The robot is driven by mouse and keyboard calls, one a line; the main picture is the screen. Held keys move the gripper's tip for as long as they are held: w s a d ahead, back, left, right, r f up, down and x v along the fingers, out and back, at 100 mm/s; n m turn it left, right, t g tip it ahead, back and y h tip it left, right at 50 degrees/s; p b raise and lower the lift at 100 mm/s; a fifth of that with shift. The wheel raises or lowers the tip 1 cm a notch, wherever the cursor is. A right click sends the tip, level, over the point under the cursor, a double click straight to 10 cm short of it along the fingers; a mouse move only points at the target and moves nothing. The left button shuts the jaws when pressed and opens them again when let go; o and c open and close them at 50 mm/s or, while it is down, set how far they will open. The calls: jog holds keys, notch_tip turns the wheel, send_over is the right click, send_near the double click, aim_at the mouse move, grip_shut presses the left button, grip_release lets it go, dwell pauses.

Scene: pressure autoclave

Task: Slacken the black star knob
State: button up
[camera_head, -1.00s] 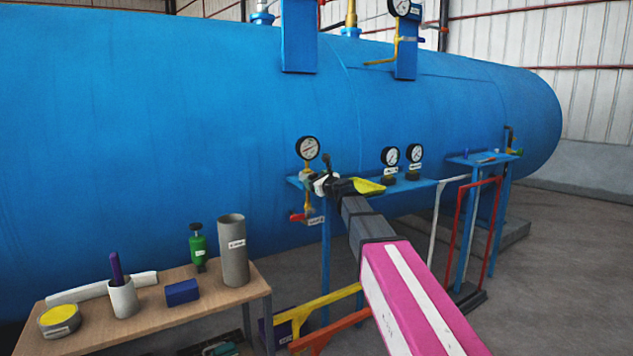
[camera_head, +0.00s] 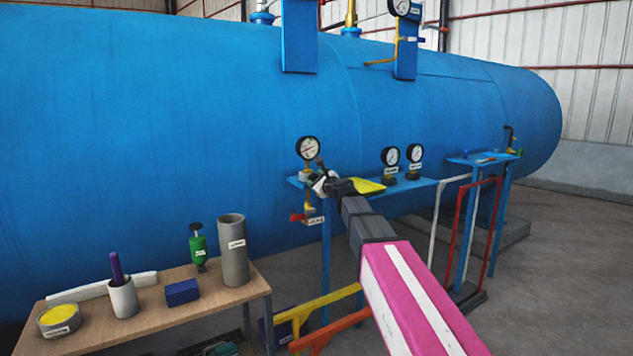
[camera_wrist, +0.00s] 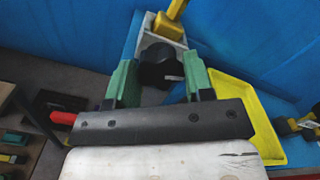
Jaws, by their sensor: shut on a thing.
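The black star knob (camera_wrist: 158,70) shows in the upper middle of the wrist view, in front of a pale grey bracket with a yellow pipe above it. My gripper (camera_wrist: 161,84) has its two green fingers on either side of the knob and is shut on it. In the head view my gripper (camera_head: 322,183) is at the left end of the blue shelf, just below a round pressure gauge (camera_head: 307,149). The knob cannot be made out clearly there, as my gripper and wrist cover most of that spot.
A yellow tray (camera_head: 369,187) lies on the blue shelf right beside my wrist; the wrist view shows it (camera_wrist: 274,150) close to the right finger. A red valve handle (camera_head: 297,217) sits below the shelf. Two gauges (camera_head: 390,157) stand farther right. A wooden table (camera_head: 215,300) is at lower left.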

jog(key=n, duration=1.7)
jog(key=f+n, duration=0.1)
jog(key=n, duration=0.8)
jog(key=shift+n, duration=0.3)
jog(key=o, duration=0.9)
jog(key=shift+r, duration=0.1)
jog(key=shift+s+d, duration=0.1)
jog(key=shift+d, duration=0.05)
jog(key=v, duration=1)
jog(key=shift+s+d, duration=0.2)
jog(key=shift+s, duration=0.05)
